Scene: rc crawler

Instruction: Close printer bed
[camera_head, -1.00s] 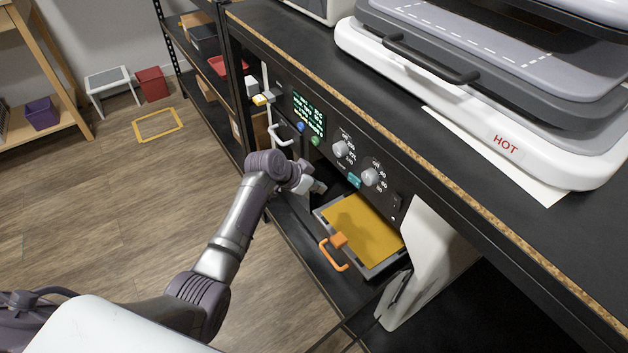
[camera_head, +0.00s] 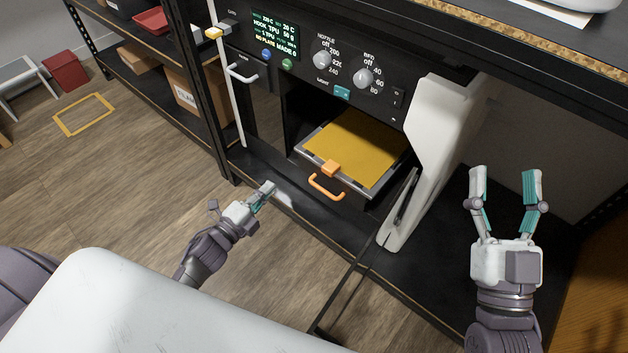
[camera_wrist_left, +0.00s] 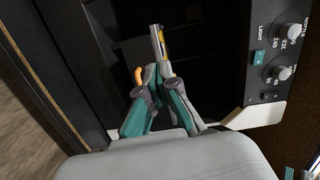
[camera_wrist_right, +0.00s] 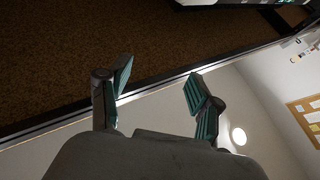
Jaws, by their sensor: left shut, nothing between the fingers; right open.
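The printer bed is a grey tray (camera_head: 375,188) with a yellow plate (camera_head: 355,148) and an orange handle (camera_head: 326,186) at its front. It sticks out of the opening of the black printer (camera_head: 300,75). My left gripper (camera_head: 268,190) is shut and empty, to the left of the handle and apart from it. In the left wrist view, the handle (camera_wrist_left: 138,75) and the tray's edge (camera_wrist_left: 157,42) show just beyond the shut fingers (camera_wrist_left: 158,76). My right gripper (camera_head: 505,175) is open and empty, well to the right of the bed.
A white panel (camera_head: 435,140) stands open to the right of the bed, between it and my right gripper. A black shelf (camera_head: 310,228) lies below the bed. Knobs (camera_head: 362,78) and a display (camera_head: 275,35) are above the opening. A dark post (camera_head: 208,90) stands left of the printer.

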